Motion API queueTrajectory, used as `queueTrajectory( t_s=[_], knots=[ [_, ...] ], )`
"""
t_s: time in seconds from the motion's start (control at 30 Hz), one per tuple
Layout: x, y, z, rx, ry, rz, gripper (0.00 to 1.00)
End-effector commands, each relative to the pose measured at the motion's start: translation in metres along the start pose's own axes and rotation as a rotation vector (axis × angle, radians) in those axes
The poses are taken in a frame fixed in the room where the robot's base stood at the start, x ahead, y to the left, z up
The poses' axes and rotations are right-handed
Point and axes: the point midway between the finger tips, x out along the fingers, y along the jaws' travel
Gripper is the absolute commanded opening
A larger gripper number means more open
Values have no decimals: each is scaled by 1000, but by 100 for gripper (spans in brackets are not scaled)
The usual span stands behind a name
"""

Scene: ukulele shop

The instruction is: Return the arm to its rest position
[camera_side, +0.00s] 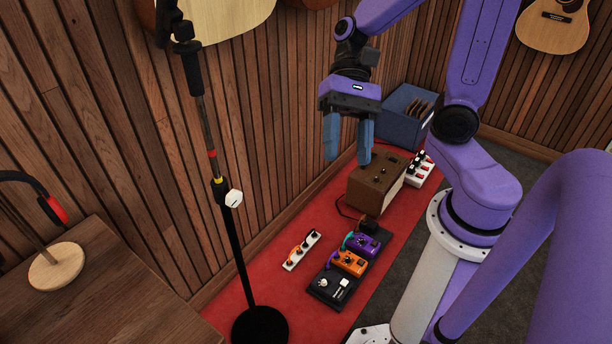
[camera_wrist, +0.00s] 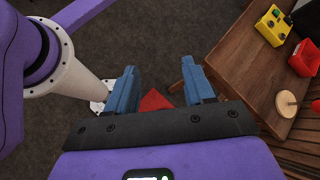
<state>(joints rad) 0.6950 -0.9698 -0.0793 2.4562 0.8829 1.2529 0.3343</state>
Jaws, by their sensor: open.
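My gripper (camera_side: 347,139) has two blue fingers and hangs in the air, pointing down, in the side view. It appears in front of the wall and above the brown amplifier box (camera_side: 376,184). In the wrist view my gripper (camera_wrist: 162,92) shows its fingers spread apart with nothing between them. Beyond the fingers are the dark grey floor and a small red corner of the mat (camera_wrist: 155,101).
A pedalboard (camera_side: 327,290) with several pedals lies on the red mat. A blue crate (camera_side: 397,130) stands behind the amplifier. A black stand (camera_side: 241,260) rises at left, near a wooden table (camera_side: 110,290). In the wrist view the table (camera_wrist: 240,75) holds yellow and red pedals.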

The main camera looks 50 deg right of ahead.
Motion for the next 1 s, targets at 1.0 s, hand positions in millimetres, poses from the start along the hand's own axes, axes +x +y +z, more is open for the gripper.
queueTrajectory(
  t_s=[1.0],
  knots=[
    [19,81,1,-1568,309,909,53]
  ],
)
